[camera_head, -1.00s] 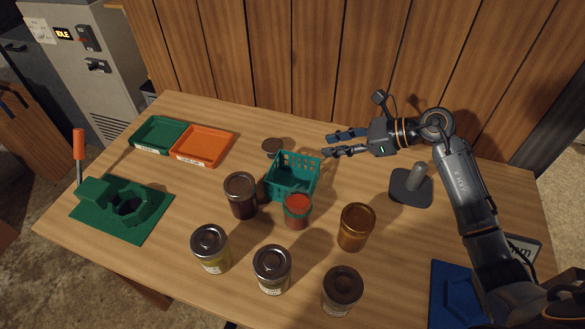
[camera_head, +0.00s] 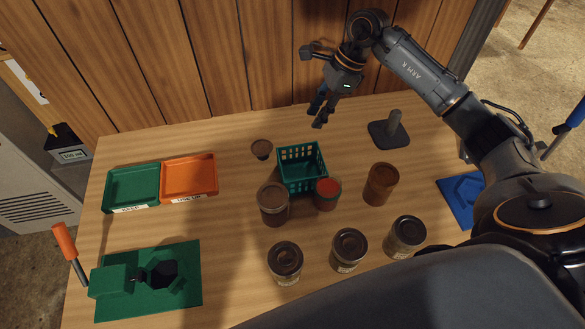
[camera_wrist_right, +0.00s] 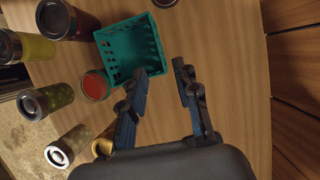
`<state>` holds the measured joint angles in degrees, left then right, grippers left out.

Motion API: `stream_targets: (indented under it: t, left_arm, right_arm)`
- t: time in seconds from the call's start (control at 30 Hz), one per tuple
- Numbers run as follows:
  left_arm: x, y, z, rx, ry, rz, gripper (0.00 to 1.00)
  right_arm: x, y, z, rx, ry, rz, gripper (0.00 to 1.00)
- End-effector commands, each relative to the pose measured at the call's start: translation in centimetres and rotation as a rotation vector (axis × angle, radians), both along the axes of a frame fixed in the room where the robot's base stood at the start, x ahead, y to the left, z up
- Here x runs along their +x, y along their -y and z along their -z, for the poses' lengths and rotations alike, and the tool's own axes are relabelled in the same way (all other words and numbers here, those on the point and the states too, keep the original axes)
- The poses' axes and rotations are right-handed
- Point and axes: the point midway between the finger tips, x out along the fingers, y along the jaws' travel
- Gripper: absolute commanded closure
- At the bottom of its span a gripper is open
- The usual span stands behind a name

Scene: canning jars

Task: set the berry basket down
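The teal berry basket (camera_head: 302,173) stands upright on the wooden table among the jars. It looks empty. My right gripper (camera_head: 320,112) is behind the basket towards the wooden wall, apart from it, with its fingers pointing down. In the right wrist view my right gripper (camera_wrist_right: 165,72) has its two fingers spread with nothing between them. The basket (camera_wrist_right: 128,45) shows there just past the left finger. My left gripper is in neither view.
A red-topped jar (camera_head: 327,192) and a dark jar (camera_head: 273,202) stand close in front of the basket. An amber jar (camera_head: 380,184) and several lidded jars stand nearer. A small brown-topped item (camera_head: 262,149) is behind left; a dark stand (camera_head: 389,132) is at right.

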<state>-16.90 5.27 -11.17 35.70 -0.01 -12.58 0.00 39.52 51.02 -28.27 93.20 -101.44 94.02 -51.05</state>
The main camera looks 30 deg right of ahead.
Motion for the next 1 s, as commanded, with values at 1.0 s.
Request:
stream_targets:
  t: [1.0]
  left_arm:
    - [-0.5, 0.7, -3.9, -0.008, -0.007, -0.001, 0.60]
  right_arm:
    - [0.9, -5.1, 12.1, 0.003, -0.001, -0.001, 0.69]
